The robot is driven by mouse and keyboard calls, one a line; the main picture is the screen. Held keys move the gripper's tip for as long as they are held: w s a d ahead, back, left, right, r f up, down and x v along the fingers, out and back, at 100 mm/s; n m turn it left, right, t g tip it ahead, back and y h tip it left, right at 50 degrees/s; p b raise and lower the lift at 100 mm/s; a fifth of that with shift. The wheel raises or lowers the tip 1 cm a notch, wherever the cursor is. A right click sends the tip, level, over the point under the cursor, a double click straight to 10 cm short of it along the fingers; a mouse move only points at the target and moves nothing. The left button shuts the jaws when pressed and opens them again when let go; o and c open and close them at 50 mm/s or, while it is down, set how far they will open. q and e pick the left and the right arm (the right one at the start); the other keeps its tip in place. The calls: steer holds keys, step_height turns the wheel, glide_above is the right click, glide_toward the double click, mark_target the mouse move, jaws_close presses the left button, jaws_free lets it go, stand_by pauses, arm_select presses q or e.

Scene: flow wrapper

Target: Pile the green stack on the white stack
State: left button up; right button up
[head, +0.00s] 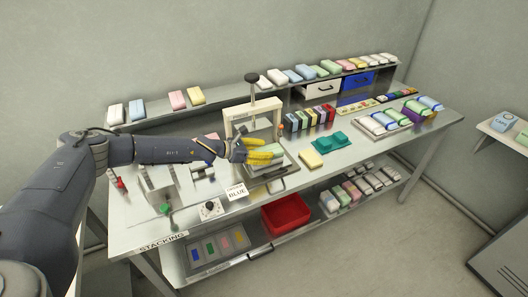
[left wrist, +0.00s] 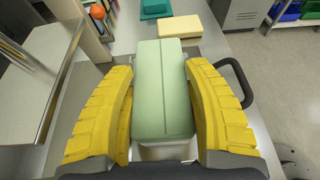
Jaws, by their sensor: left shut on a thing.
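The green stack (left wrist: 163,90) is a pale green block with a seam along its length, seen from above in the left wrist view. My left gripper (left wrist: 160,100), with yellow ribbed fingers, is shut on it from both sides. In the head view the left gripper (head: 264,157) is over a tray in front of the white press frame, and its fingers hide much of the green stack. A white edge (left wrist: 168,152) shows below the green stack in the wrist view; whether they touch I cannot tell. My right gripper is in neither view.
The white press frame (head: 252,116) with a black knob stands just behind the gripper. A yellow block (head: 311,160) and a teal piece (head: 336,142) lie to the right. A card reading BLUE (head: 237,191) stands in front. A red bin (head: 286,214) is on the lower shelf.

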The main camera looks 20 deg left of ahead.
arm_select(q)
steer(key=shift+f, duration=0.1)
steer(key=o, duration=1)
steer(key=v, duration=1.2)
steer(key=shift+w, duration=0.1)
